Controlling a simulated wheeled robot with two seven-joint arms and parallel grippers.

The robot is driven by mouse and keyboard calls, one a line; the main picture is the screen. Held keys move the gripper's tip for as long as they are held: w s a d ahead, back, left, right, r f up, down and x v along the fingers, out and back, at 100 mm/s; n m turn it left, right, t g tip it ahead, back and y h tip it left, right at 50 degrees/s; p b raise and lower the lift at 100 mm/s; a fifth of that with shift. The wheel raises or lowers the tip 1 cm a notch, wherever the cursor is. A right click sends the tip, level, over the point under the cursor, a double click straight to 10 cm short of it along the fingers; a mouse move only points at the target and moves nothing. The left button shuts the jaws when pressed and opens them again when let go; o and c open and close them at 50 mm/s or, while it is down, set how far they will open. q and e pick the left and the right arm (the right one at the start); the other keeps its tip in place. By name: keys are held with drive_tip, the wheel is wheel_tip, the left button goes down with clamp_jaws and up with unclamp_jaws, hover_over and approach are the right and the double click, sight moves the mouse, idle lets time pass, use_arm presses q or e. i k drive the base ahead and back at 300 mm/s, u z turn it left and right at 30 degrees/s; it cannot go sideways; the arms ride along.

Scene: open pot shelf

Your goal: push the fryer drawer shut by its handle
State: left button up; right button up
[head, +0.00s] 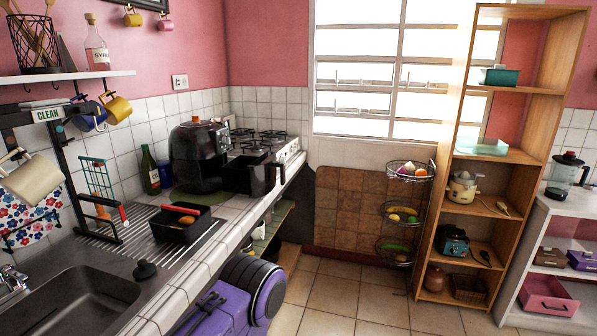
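The black air fryer (193,150) stands on the tiled counter against the left wall, with an orange-brown item on its top. Its black drawer (240,178) sticks out to the right, towards the counter's front edge, so it stands open. The drawer's handle (272,178) is at the drawer's right end, near the counter edge. Nothing touches the handle. Neither of my grippers is in view. A purple and black part at the bottom, below the counter edge, looks like part of my own body.
A gas stove (267,144) stands behind the drawer. A green bottle (150,171) is left of the fryer. A black tray (181,224) and the sink (70,305) are nearer. The floor (345,290) right of the counter is clear, up to the wooden shelf (480,212).

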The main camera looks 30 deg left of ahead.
sight(255, 177)
drive_tip(key=z, duration=0.05)
drive_tip(key=i, duration=1.15)
drive_tip(key=u, duration=0.85)
drive_tip(key=i, duration=0.85)
drive_tip(key=u, duration=0.85)
